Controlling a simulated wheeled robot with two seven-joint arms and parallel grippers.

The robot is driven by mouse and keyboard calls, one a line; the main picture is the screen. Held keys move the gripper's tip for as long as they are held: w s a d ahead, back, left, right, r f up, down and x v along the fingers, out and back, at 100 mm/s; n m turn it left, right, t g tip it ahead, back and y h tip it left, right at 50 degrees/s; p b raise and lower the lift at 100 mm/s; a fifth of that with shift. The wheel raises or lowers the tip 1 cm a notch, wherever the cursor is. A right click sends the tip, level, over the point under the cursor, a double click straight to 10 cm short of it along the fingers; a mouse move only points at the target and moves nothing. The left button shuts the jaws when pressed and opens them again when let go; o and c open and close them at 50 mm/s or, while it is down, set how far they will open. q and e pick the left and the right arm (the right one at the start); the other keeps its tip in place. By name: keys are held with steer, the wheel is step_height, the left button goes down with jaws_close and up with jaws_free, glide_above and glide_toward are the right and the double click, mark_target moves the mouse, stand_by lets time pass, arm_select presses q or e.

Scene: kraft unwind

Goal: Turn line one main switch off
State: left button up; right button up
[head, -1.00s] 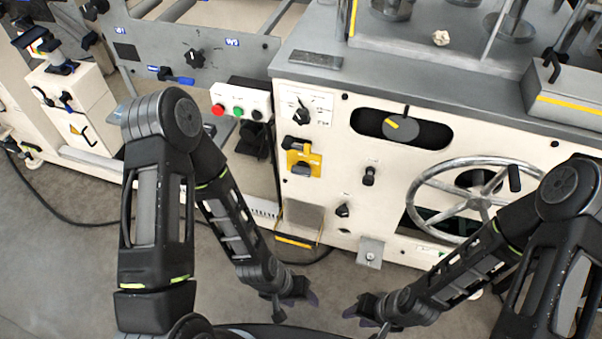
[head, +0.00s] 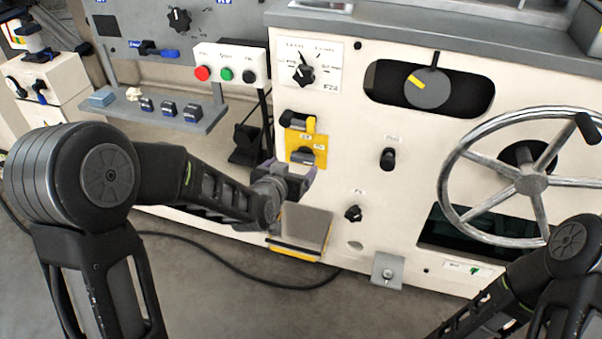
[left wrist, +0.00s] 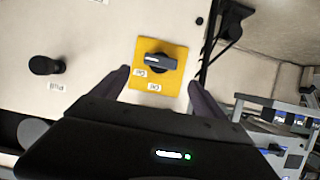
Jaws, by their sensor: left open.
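A yellow switch plate (head: 292,142) with a dark rotary handle is on the cream machine front. In the left wrist view the yellow plate (left wrist: 178,90) is centred, and its dark handle (left wrist: 155,62) lies across it, a pale mark towards its left end. Two small white labels sit beside the handle, too small to read surely. My left gripper (head: 296,180) is just below and in front of the plate. Its two fingers (left wrist: 160,82) are open, one on either side of the plate, apart from the handle. My right gripper is outside the frame; only its arm shows lower right.
A tilted grey plate (head: 304,226) juts out below the switch. Left of it are a button box (head: 229,66) and a shelf (head: 205,122) with small blue-topped switches. A black knob (head: 388,158) and a handwheel (head: 530,184) are to the right. A cable lies on the floor.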

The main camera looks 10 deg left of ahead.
mark_target(302, 158)
arm_select(q)
steer(key=shift+r, duration=0.1)
steer(key=b+x, duration=0.2)
steer(key=x, duration=0.6)
steer(key=shift+s, duration=0.1)
steer(key=shift+c, duration=0.4)
steer(key=c, duration=1.3)
